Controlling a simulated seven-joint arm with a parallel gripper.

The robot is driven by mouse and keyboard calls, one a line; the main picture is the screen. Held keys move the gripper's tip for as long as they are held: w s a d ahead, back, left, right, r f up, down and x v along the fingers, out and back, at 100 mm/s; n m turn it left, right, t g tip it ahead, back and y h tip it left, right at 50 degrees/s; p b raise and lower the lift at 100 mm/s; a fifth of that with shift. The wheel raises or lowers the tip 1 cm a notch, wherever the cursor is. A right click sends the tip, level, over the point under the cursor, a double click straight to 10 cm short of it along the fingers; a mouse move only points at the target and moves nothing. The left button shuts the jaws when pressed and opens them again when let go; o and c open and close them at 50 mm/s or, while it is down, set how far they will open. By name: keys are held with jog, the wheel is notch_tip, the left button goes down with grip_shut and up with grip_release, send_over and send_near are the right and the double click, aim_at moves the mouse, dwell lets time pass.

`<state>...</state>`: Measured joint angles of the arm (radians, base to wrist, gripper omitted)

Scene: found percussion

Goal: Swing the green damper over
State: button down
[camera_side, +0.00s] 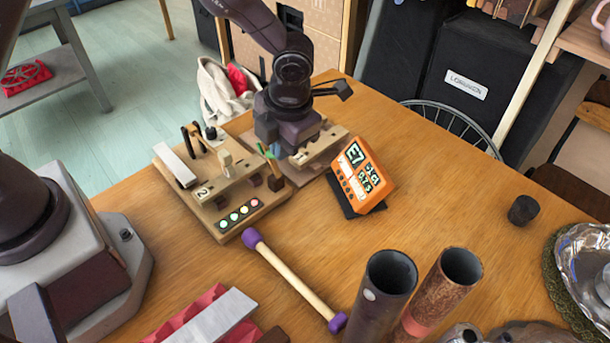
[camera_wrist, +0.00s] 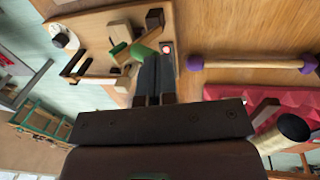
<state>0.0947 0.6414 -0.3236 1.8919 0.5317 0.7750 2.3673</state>
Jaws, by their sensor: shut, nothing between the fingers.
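The green damper (camera_wrist: 143,51) is a small green piece on the wooden board, just beside the tips of my gripper (camera_wrist: 157,62) in the wrist view. I cannot tell whether they touch. In the side view only a bit of the green damper (camera_side: 272,151) shows, partly hidden by my gripper (camera_side: 282,150) and its wrist. My gripper is shut with nothing in it, low over the right part of the board. The wooden board (camera_side: 216,216) carries a block marked 2, a white bar, a black knob and a row of coloured buttons.
An orange display (camera_side: 362,172) stands right of the board. A purple-ended mallet (camera_side: 293,280) lies in front of it. Two upright tubes (camera_side: 384,285) (camera_side: 441,284) and a red ridged piece (camera_side: 190,316) are near the front. The table's right middle is clear around a small dark cylinder (camera_side: 522,210).

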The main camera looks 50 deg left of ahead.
aim_at(269, 150)
jog(key=a, duration=0.4)
jog(key=shift+r, duration=0.2)
jog(key=shift+a+f, duration=0.3)
jog(key=shift+a, duration=0.55)
jog(key=shift+a+f, duration=0.25)
jog(key=shift+a, duration=0.55)
jog(key=shift+a+f+h, duration=0.1)
jog(key=shift+a+h, duration=0.2)
jog(key=shift+a, duration=0.05)
jog(key=shift+a+f+h, duration=0.6)
jog(key=shift+h, duration=0.5)
jog(key=shift+f, duration=0.1)
jog(key=shift+a, duration=0.1)
